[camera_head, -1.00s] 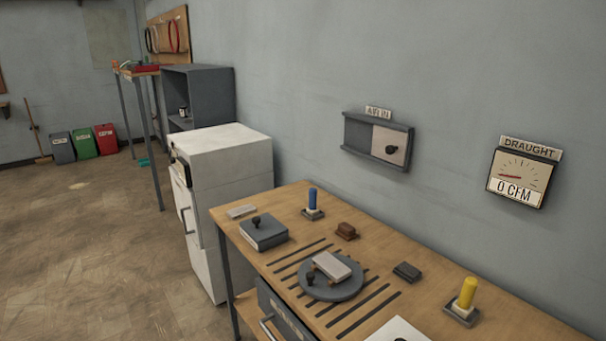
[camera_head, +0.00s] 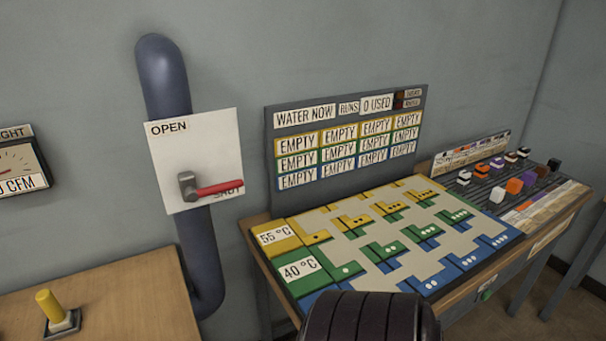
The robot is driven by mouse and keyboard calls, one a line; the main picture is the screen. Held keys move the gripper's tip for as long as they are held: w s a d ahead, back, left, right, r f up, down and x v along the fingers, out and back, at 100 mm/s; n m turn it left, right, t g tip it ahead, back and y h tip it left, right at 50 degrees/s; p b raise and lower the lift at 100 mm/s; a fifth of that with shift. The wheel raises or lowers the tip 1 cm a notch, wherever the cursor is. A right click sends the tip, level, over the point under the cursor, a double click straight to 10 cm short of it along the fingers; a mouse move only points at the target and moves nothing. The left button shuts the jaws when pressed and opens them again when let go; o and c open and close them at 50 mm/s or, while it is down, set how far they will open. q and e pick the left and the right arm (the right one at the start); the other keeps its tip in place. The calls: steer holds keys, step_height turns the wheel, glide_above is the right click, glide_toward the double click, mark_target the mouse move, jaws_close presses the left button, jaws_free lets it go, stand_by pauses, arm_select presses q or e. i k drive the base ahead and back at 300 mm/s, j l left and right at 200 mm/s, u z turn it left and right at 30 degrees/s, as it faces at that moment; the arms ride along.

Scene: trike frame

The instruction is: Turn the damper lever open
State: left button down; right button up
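The damper lever (camera_head: 217,188) has a red handle and a grey hub. It is mounted on a white plate (camera_head: 190,140) on a dark blue pipe (camera_head: 163,75) against the wall. The plate reads OPEN near its top and SHUT low at the right. The handle points right, lying over the SHUT label and partly covering it. A dark ribbed rounded part, likely of my own arm, shows at the bottom centre. Neither gripper's fingers are in view, and nothing touches the lever.
The draught gauge (camera_head: 18,170) at the left edge reads 0 CFM. A wooden table (camera_head: 120,295) with a yellow peg (camera_head: 50,306) stands below. To the right are a WATER NOW board (camera_head: 345,108) and a sloped panel of coloured tiles (camera_head: 345,240). Several small blocks lie farther right.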

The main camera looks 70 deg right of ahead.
mark_target(192, 195)
steer(key=z, duration=1.65)
steer(key=u, duration=0.35)
steer(key=k+l+u, duration=0.1)
steer(key=l+u, duration=0.3)
steer(key=k+l+u, duration=0.15)
steer(key=u, duration=0.25)
steer(key=k+l+u, duration=0.2)
steer(key=u, duration=0.2)
